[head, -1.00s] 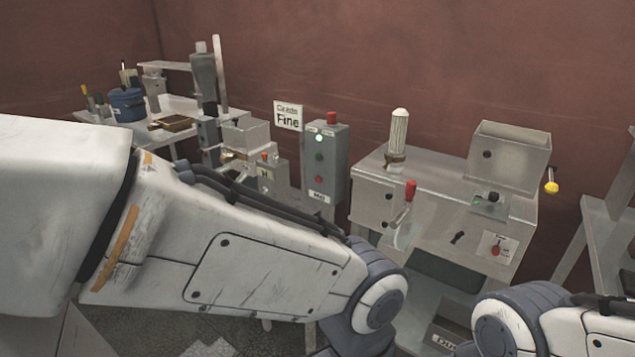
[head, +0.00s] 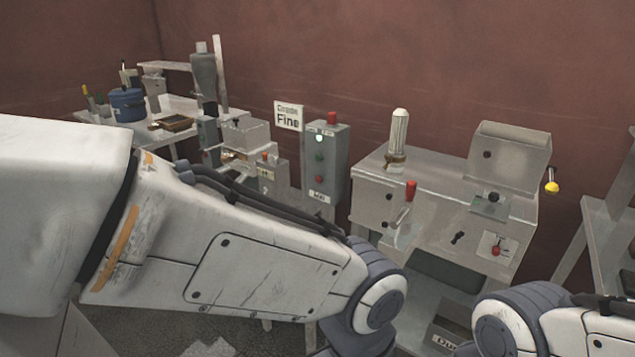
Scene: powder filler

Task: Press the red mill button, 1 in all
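A grey upright control box (head: 340,165) stands in the middle, with a label low on its front that is too blurred to read surely. A pale lit lamp (head: 319,138) is at the top of its front, above a green button (head: 319,157) and a red button (head: 319,177). A larger red knob (head: 332,117) sits on top of the box. My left arm crosses the foreground below the box, and my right arm enters at the lower right. Both grippers are outside the view, so their state is hidden.
A steel machine (head: 430,195) with a red-handled lever (head: 410,191) and a small red knob (head: 495,251) stands right of the box. A "Fine" sign (head: 288,116) is behind. A table with a blue pot (head: 127,105) is at the far left.

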